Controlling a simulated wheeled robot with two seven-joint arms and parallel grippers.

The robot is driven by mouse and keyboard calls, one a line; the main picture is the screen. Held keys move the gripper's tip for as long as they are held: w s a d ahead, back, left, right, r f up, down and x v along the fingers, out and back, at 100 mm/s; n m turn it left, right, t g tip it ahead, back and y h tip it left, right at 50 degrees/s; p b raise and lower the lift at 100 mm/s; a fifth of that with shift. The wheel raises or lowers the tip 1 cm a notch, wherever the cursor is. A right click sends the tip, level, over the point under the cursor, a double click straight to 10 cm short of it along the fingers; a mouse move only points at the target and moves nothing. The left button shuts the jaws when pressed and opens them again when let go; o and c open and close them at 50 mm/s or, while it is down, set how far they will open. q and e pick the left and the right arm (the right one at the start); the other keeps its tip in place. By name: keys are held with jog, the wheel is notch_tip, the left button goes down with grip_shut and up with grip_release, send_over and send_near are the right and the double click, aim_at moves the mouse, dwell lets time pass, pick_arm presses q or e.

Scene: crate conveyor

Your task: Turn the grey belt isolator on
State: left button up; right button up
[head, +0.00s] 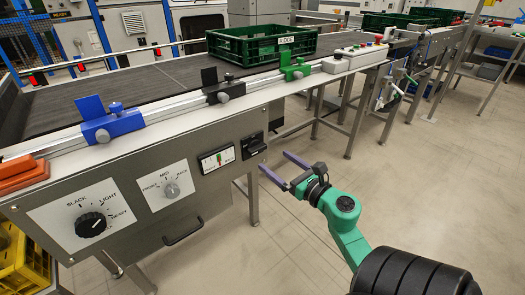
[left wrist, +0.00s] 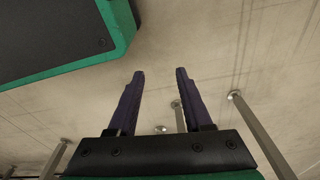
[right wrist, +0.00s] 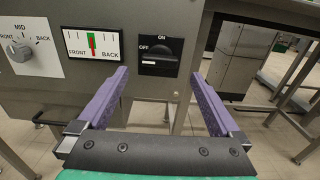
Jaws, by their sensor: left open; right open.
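The belt isolator (head: 253,145) is a dark switch on the grey front panel of the conveyor, at the panel's right end. In the right wrist view the isolator (right wrist: 160,57) shows ON above and OFF at its left; I cannot clearly tell which way its dark handle points. My right gripper (head: 274,161) is open and empty, a short way in front of the panel and to the right of the isolator in the head view. In the right wrist view its purple fingers (right wrist: 160,73) point at the panel, either side of the isolator's lower part, apart from it. My left gripper (left wrist: 160,71) is open and empty above the floor, outside the head view.
Left of the isolator are a gauge (head: 217,158), a FRONT/MID/BACK dial (head: 171,190) and a black knob (head: 90,224). A drawer handle (head: 183,231) sticks out below. A green crate (head: 262,58) stands on the belt. The floor right of the panel is open.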

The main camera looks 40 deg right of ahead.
aim_at(260, 149)
jog(key=w, duration=0.7)
jog(key=shift+w+d+p, duration=0.1)
jog(key=shift+w+p, duration=0.1)
jog(key=shift+p, duration=0.15)
jog(key=c, duration=1.2)
pick_arm(q)
jog(key=shift+s+a+f, duration=0.2)
jog(key=shift+s+f, duration=0.5)
jog(key=shift+s, duration=0.1)
pick_arm(e)
jog(key=shift+o, duration=0.2)
